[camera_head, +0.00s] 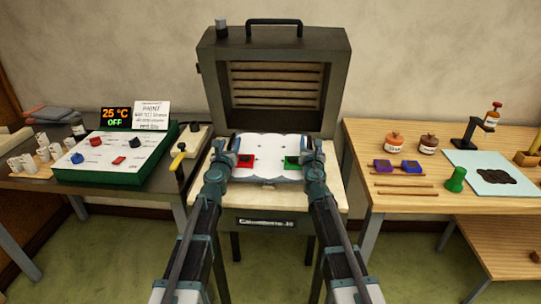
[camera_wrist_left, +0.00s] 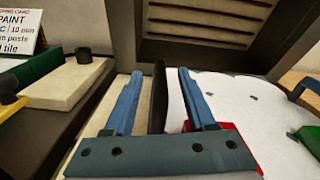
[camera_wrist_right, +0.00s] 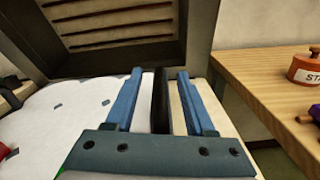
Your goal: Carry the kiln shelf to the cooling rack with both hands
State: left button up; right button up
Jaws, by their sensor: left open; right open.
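The kiln shelf (camera_head: 268,147) is a white slab with small grey marks, lying in the open kiln. A red piece (camera_head: 246,161) lies on its left part and a green piece (camera_head: 291,162) on its right part. My left gripper (camera_wrist_left: 160,74) is open, its fingers on either side of a dark upright handle (camera_wrist_left: 158,95) at the shelf's left edge. My right gripper (camera_wrist_right: 160,73) is open, its fingers on either side of a similar dark handle (camera_wrist_right: 160,100) at the right edge. Whether the fingers touch the handles I cannot tell. I cannot make out a cooling rack.
The kiln's raised lid (camera_head: 275,48) stands behind the shelf. A left table holds a control box (camera_head: 110,158), a card (camera_head: 151,114) and white posts (camera_head: 20,165). The right table (camera_head: 385,205) holds jars, a green stamp (camera_head: 456,180) and a pale blue mat (camera_head: 475,160).

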pick_arm(q)
grip_shut()
pick_arm(e)
grip_shut()
jog(key=shift+a, duration=0.1)
dwell(1.0)
